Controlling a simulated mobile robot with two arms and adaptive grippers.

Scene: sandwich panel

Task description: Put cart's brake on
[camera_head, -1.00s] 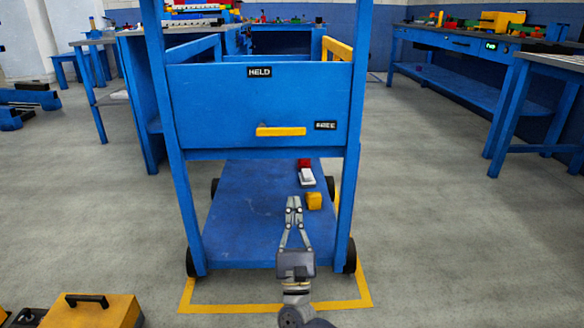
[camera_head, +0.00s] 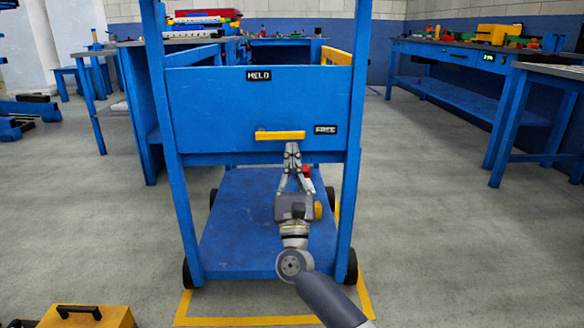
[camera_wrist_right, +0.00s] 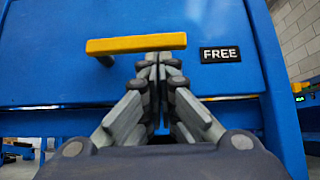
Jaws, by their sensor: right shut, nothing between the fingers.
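The blue cart (camera_head: 225,110) stands in front of me. A yellow brake lever (camera_head: 280,135) lies level on its front panel, pointing toward the FREE label (camera_head: 325,129). The HELD label (camera_head: 259,75) is higher on the panel. My right gripper (camera_head: 292,148) is shut and empty, its tips just under the lever's right half. In the right wrist view the lever (camera_wrist_right: 136,44) is just above the fingertips (camera_wrist_right: 159,58), and the FREE label (camera_wrist_right: 220,54) is to their right. I cannot tell whether the tips touch the lever. My left gripper is out of view.
The cart's lower shelf (camera_head: 240,225) holds a red item (camera_head: 307,171) and a yellow item (camera_head: 318,210), partly behind my gripper. Yellow floor tape (camera_head: 366,300) runs around the cart. A yellow toolbox (camera_head: 90,317) is at the lower left. Workbenches (camera_head: 450,48) stand at the right.

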